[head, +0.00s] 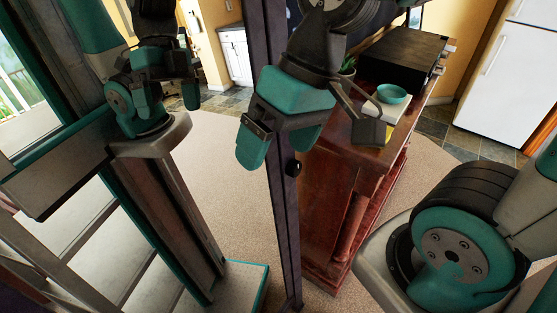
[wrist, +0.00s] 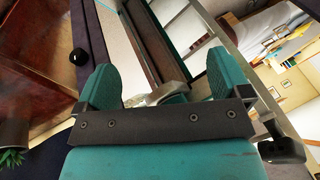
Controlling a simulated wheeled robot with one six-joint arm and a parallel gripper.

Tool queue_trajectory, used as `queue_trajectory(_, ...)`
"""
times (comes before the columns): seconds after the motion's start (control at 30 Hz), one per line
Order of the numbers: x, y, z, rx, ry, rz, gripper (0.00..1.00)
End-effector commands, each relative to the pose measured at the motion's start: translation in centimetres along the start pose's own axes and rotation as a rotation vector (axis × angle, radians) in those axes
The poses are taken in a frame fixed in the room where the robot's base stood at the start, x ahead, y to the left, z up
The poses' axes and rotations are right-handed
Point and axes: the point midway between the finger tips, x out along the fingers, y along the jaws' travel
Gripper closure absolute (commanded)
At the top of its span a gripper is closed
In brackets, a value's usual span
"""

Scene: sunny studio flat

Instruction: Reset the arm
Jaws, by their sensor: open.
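My gripper (head: 276,148) hangs near the middle of the head view, with its teal fingers pointing down. In the wrist view my gripper (wrist: 162,82) has its two teal fingers spread wide apart. No object is held between them.
A dark upright post or panel edge (head: 285,220) with a black knob (head: 293,168) is close to my gripper. A red-brown wooden cabinet (head: 325,215) stands to its right, bearing a teal bowl (head: 391,92) and a black box (head: 402,52). Carpet (head: 235,180) lies open left of the post.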

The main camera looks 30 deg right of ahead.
Motion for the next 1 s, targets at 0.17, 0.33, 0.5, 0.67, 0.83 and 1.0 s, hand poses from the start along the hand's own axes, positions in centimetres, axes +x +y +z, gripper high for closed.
queue_trajectory(0.17,0.4,-3.0,2.9,-0.343,-0.040,-0.016,0.05)
queue_trajectory(0.33,0.5,-3.2,3.2,-0.386,-0.045,-0.019,0.05)
queue_trajectory(0.5,0.5,-3.2,3.1,-0.382,-0.044,-0.019,0.05)
queue_trajectory(0.67,0.5,-3.2,3.1,-0.382,-0.044,-0.019,0.05)
queue_trajectory(0.83,0.5,-3.2,3.1,-0.382,-0.044,-0.019,0.05)
queue_trajectory(1.0,0.5,-3.2,3.1,-0.382,-0.044,-0.019,0.05)
